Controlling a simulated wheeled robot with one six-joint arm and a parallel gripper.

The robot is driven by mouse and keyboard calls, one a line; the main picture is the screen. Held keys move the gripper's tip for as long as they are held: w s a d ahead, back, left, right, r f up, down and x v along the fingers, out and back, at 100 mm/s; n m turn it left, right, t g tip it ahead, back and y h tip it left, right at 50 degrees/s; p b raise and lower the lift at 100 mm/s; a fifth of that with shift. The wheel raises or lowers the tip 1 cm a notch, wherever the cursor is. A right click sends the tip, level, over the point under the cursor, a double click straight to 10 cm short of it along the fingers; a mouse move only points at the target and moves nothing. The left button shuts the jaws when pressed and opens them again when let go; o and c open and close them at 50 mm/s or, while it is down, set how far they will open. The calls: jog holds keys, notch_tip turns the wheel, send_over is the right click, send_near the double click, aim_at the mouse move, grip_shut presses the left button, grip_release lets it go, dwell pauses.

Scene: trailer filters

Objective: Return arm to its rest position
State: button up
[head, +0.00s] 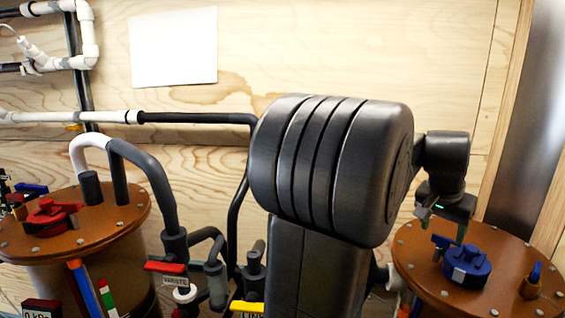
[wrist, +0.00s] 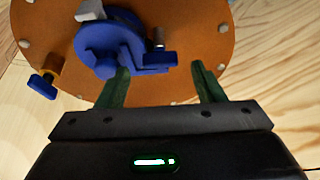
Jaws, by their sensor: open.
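My gripper (head: 440,217) is at the right in the head view, above the right tank's orange-brown lid (head: 420,262). In the wrist view, my gripper (wrist: 166,84) shows two green fingers spread apart with nothing between them. A blue clamp or valve knob (head: 468,264) sits on that lid, just below the fingers. It also shows in the wrist view (wrist: 108,42), near the left fingertip; I cannot tell whether they touch. My dark arm fills the middle of the head view and hides what is behind it.
A left tank lid (head: 110,228) carries a red knob (head: 48,215). Grey pipes with a red-handled valve (head: 165,267) and a yellow handle (head: 247,307) stand between the tanks. A small blue valve (wrist: 42,86) is on the right lid's edge. The plywood wall is behind.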

jog(key=x, duration=0.2)
jog(key=shift+w+f, duration=0.1)
jog(key=shift+f, duration=0.15)
jog(key=shift+d, duration=0.1)
dwell(0.4)
